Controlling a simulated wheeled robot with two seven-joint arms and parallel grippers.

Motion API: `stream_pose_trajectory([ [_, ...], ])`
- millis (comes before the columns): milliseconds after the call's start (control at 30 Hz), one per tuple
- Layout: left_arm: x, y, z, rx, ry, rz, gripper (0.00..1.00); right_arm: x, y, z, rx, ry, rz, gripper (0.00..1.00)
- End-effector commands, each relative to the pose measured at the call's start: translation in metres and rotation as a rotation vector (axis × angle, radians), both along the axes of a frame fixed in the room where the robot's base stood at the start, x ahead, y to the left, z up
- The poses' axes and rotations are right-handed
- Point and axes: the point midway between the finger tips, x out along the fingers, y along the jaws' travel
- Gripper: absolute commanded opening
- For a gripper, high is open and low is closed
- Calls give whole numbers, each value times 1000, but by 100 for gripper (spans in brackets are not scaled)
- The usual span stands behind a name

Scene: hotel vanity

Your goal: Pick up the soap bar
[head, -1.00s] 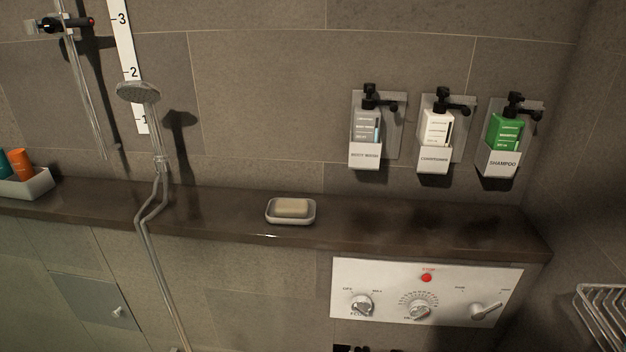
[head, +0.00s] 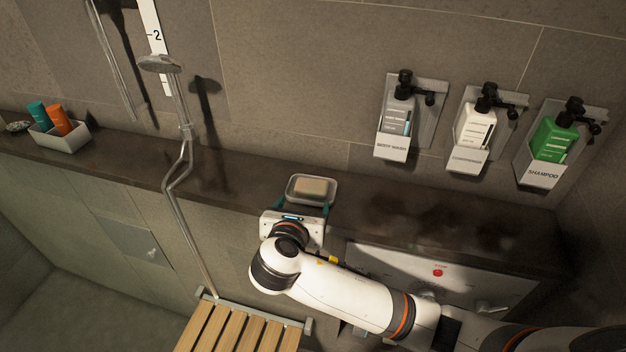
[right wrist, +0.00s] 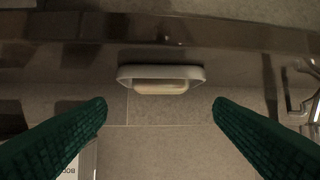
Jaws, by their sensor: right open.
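The beige soap bar (head: 312,187) lies in a small pale dish (head: 292,192) on the dark ledge. In the right wrist view the soap bar (right wrist: 160,87) and its dish (right wrist: 123,73) are ahead, centred between the fingers. My right gripper (head: 305,206) is at the front edge of the ledge, just in front of the dish. Its two green fingers are spread wide and empty, one on each side, as the right wrist view (right wrist: 160,108) shows. I cannot tell whether the fingers touch the dish. My left gripper is not in view.
The ledge (head: 235,185) is clear around the dish. A shower hose (head: 175,185) hangs to the left; a box (head: 72,140) with bottles stands farther left. Wall dispensers are at the right. A control panel (head: 400,265) is below the ledge, and a slatted seat (head: 235,328) is lower left.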

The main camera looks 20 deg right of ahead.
Motion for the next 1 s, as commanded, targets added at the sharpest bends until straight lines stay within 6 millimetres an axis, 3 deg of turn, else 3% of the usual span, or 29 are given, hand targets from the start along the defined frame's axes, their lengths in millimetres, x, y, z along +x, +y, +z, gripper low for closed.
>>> stream_pose_trajectory([
  [533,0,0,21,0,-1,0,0,51,-27,-25,0,1,-2,76],
  [833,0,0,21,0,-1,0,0,57,-30,-29,3,0,1,76],
  [867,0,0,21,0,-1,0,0,57,-30,-29,3,0,1,75],
  [1000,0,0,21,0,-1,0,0,57,-29,-29,3,0,1,52],
])
